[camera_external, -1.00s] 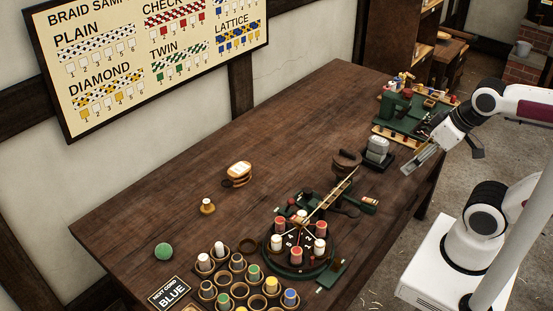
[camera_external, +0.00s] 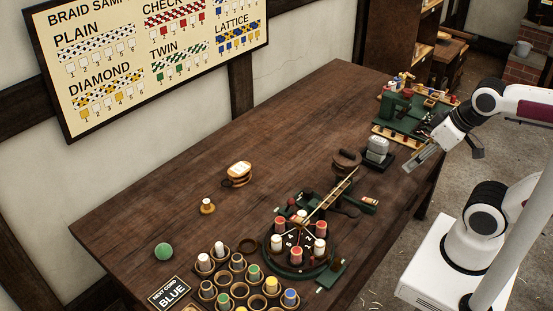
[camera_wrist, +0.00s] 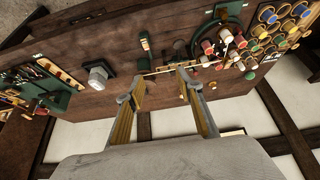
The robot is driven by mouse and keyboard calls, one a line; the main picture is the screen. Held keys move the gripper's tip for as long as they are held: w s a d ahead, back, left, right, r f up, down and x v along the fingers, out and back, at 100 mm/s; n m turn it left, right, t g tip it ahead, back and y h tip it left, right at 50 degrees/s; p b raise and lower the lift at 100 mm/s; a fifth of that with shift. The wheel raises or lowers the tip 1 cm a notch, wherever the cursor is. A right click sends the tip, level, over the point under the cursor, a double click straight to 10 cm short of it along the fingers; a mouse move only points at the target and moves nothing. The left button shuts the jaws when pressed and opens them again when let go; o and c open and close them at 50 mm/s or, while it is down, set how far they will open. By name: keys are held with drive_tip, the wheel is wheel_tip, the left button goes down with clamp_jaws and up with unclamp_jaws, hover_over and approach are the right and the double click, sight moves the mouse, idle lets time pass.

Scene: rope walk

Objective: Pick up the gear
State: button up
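I cannot make out with certainty which thing is the gear; nothing plainly toothed shows at this size. A dark green machine (camera_external: 405,108) with small parts stands at the far right end of the table, and it also shows at the left of the wrist view (camera_wrist: 55,92). My gripper (camera_external: 409,167) hangs above the table's right edge, near that machine and a grey block. In the wrist view my gripper (camera_wrist: 160,78) has its two fingers apart, with nothing held between them.
The grey block (camera_external: 377,148) sits on a dark base beside a round brown item (camera_external: 346,160). A round braiding stand (camera_external: 301,265) with several bobbins and cups of bobbins (camera_external: 239,262) fill the front. A green ball (camera_external: 163,251) lies left. The table's (camera_external: 200,165) left-middle is mostly clear.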

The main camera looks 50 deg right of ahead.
drive_tip(key=w+a+n+t, duration=0.2)
drive_tip(key=w+n+t, duration=0.25)
drive_tip(key=w, duration=3.35)
drive_tip(key=w+a+f+n+t+y, duration=0.1)
drive_tip(key=w+a+f+y, duration=0.2)
drive_tip(key=w+a+f, duration=0.3)
drive_tip(key=w+a+f+n+y, duration=0.1)
drive_tip(key=a+f+y, duration=0.1)
drive_tip(key=a+f, duration=0.2)
drive_tip(key=w+a+f+n+g+y, duration=0.1)
drive_tip(key=w+a+f+y, duration=0.1)
drive_tip(key=a+f, duration=0.2)
drive_tip(key=w+a+f+n+g+y, duration=0.1)
drive_tip(key=a+f+n+y, duration=0.1)
drive_tip(key=a+f, duration=0.3)
drive_tip(key=shift+w+f+y, duration=0.2)
drive_tip(key=shift+f, duration=0.9)
drive_tip(key=shift+w+f+y, duration=0.15)
drive_tip(key=shift+f+y, duration=0.05)
drive_tip(key=shift+f, duration=0.9)
drive_tip(key=shift+s+a+f, duration=0.2)
drive_tip(key=shift+a+f, duration=0.15)
drive_tip(key=shift+f, duration=0.05)
